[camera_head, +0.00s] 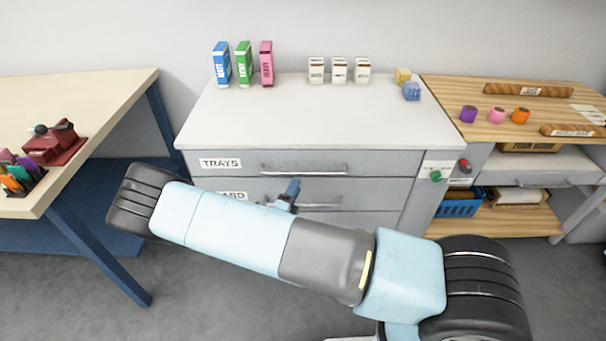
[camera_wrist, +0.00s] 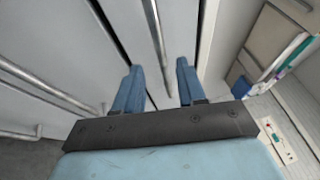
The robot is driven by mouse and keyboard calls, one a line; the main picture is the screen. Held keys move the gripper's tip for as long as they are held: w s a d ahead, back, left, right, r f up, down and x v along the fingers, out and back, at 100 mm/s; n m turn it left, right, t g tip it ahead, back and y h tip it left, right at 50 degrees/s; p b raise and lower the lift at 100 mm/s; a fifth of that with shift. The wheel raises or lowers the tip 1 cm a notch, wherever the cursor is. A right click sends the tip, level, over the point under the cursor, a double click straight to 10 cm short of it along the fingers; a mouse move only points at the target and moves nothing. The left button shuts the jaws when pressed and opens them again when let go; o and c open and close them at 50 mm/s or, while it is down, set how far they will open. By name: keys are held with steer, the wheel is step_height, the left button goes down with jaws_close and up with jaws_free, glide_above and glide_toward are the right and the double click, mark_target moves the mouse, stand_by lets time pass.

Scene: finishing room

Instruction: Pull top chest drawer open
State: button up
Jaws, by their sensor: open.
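The grey chest (camera_head: 419,191) stands in the middle of the head view. Its top drawer (camera_head: 374,164), labelled TRAYS, looks flush with the chest front. The top drawer's long metal handle (camera_head: 305,168) shows above my gripper (camera_head: 289,192). In the wrist view, my gripper (camera_wrist: 157,82) has its two blue fingers apart, with nothing held. The top handle (camera_wrist: 156,45) runs through the gap between the fingers in the picture. I cannot tell whether the fingers touch it. My arm hides part of the lower drawers.
The white chest top (camera_head: 310,115) carries blue, green and pink boxes (camera_head: 244,63), small white packs (camera_head: 339,71) and sponge-like blocks (camera_head: 411,91). A green button (camera_head: 436,176) is on the chest's right side. A table (camera_head: 90,105) stands left, a wooden bench (camera_head: 500,133) right.

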mark_target(302, 174)
steer(key=x, duration=0.7)
steer(key=shift+w, duration=0.2)
steer(key=shift+c, duration=0.3)
jaws_close()
